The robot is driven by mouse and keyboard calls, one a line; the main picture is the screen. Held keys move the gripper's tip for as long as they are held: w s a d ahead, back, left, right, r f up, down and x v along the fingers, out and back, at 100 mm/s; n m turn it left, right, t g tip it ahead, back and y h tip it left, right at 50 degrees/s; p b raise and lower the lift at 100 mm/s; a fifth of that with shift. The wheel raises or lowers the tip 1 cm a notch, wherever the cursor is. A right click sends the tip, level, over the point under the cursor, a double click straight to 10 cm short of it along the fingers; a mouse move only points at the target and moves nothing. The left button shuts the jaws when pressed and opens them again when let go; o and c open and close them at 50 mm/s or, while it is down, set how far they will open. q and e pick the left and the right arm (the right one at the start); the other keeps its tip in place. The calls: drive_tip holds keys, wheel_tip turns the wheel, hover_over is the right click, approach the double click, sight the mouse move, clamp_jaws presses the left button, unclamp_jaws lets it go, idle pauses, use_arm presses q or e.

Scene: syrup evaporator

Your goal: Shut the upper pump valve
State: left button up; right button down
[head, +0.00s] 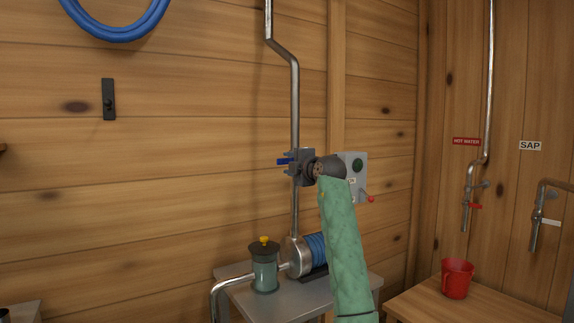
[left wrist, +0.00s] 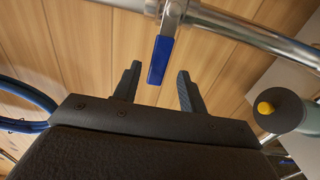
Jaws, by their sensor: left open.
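The upper pump valve has a blue lever (head: 283,162) on the vertical steel pipe (head: 295,110) above the pump (head: 299,255). In the left wrist view the lever (left wrist: 160,60) sticks out crosswise to the pipe (left wrist: 240,30). My left gripper (head: 298,166) is at the valve, and its body hides part of the valve in the head view. In the left wrist view its two fingers (left wrist: 158,82) are open, with the lever's free end between their tips and a gap on each side. My right gripper is not in view.
A grey control box (head: 357,163) with a red-knobbed lever is just behind my left wrist. A glass filter jar (head: 264,270) with a yellow knob stands on the metal table (head: 235,273) below. A red cup (head: 457,278) stands on the wooden bench at the right.

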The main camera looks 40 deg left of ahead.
use_arm(q)
drive_tip(key=v, duration=0.5)
drive_tip(key=shift+s+d, duration=0.15)
drive_tip(key=shift+d, duration=0.2)
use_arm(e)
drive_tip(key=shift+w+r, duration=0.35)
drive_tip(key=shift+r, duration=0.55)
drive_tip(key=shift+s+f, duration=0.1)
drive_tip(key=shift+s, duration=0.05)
